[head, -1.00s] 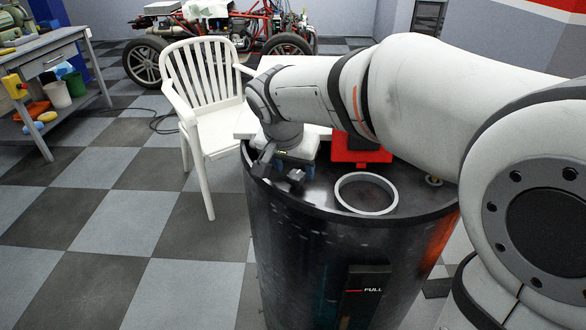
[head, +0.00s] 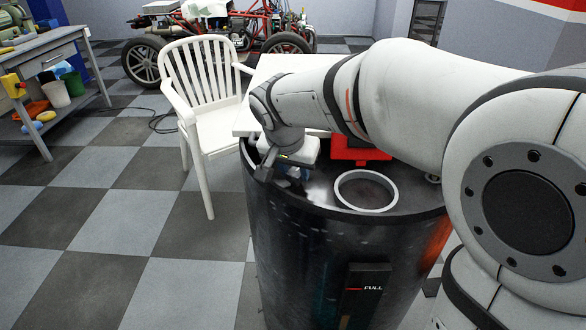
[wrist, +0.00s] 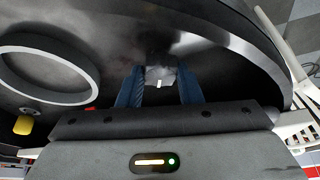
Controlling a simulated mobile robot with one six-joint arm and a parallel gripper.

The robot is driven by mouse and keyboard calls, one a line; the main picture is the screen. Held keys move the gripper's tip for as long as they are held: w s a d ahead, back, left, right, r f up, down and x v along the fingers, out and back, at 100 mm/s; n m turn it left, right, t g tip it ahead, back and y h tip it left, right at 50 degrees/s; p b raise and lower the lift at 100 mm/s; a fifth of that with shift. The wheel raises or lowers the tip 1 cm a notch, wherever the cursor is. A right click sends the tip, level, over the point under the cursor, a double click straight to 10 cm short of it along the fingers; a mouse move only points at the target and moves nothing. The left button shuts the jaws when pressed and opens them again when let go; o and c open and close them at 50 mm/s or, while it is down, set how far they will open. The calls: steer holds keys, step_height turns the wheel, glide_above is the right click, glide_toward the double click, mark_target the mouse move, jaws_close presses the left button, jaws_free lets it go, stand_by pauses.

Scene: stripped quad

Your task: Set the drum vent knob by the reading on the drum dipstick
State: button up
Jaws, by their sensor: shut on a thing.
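The black drum (head: 310,245) stands in front of me. My gripper (head: 292,172) is low over the left side of its lid in the head view. In the wrist view, my gripper's blue fingers (wrist: 160,88) are on either side of a grey knob (wrist: 160,74) with a short white mark on its lower edge. They are shut on the knob, which the gripper hides in the head view. A dark plate (head: 366,290) on the drum's front reads FULL beside a red line. A yellow-topped fitting (wrist: 22,125) is on the lid; I cannot tell if it is the dipstick.
A pale raised ring (head: 365,191) stands on the lid near the gripper. A red object (head: 358,150) is behind my arm. A white chair (head: 205,95) and white tabletop (head: 262,95) are close behind the drum.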

steer(key=shift+a, duration=0.15)
steer(key=shift+c, duration=0.4)
steer(key=shift+d+n, duration=0.2)
steer(key=shift+n, duration=0.2)
steer(key=n+p, duration=0.1)
steer(key=n, duration=0.1)
steer(key=n+y+p, duration=0.2)
steer(key=n, duration=0.1)
steer(key=shift+d+r+n, duration=0.15)
steer(key=shift+d+n, duration=0.1)
steer(key=shift+n, duration=0.05)
steer(key=n+y, duration=0.1)
steer(key=n, duration=0.2)
steer(key=shift+d+y, duration=0.1)
steer(key=shift+y, duration=0.2)
steer(key=shift+n+g+y, duration=0.3)
steer(key=shift+n+y, duration=0.1)
steer(key=shift+n, duration=0.8)
